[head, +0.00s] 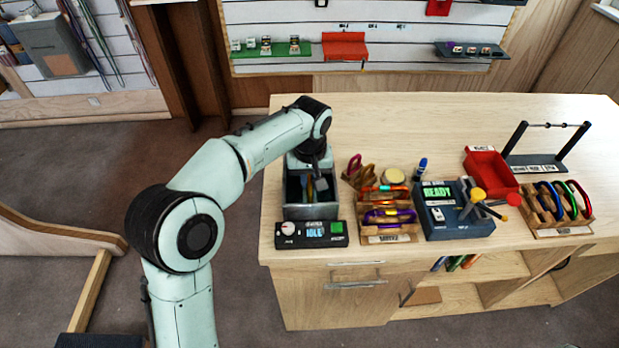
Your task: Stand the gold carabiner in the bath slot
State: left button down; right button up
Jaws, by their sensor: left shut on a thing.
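The bath (311,212) is an open grey tank at the left end of the bench, with a black control panel (311,234) in front reading "IDLE". My left arm reaches in from the left, and my left gripper (314,174) points down into the bath opening. It is shut on a small gold-yellow piece (321,185), which looks like the gold carabiner and is mostly hidden by the gripper and bath walls. A blue strip shows beside it inside the bath. The slots are too small and dark to make out, so I cannot tell whether the carabiner is seated. My right gripper is out of view.
Right of the bath stand a wooden rack (389,238) of coloured carabiners and a blue tester (458,222) reading "READY". Farther right are a red tray (491,174), a black bar stand (545,150) and another carabiner rack (560,231). The bench behind the bath is clear.

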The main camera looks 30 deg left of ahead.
pick_arm(q)
jog(key=shift+f, duration=0.6)
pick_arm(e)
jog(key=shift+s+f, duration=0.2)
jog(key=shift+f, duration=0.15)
pick_arm(q)
jog(key=c, duration=1)
grip_release()
jog(key=r, duration=0.4)
jog(key=s+r+p, duration=0.1)
jog(key=r, duration=0.4)
jog(key=d+r+p, duration=0.1)
jog(key=r, duration=0.3)
jog(key=shift+s+r, duration=0.15)
jog(key=shift+s, duration=0.05)
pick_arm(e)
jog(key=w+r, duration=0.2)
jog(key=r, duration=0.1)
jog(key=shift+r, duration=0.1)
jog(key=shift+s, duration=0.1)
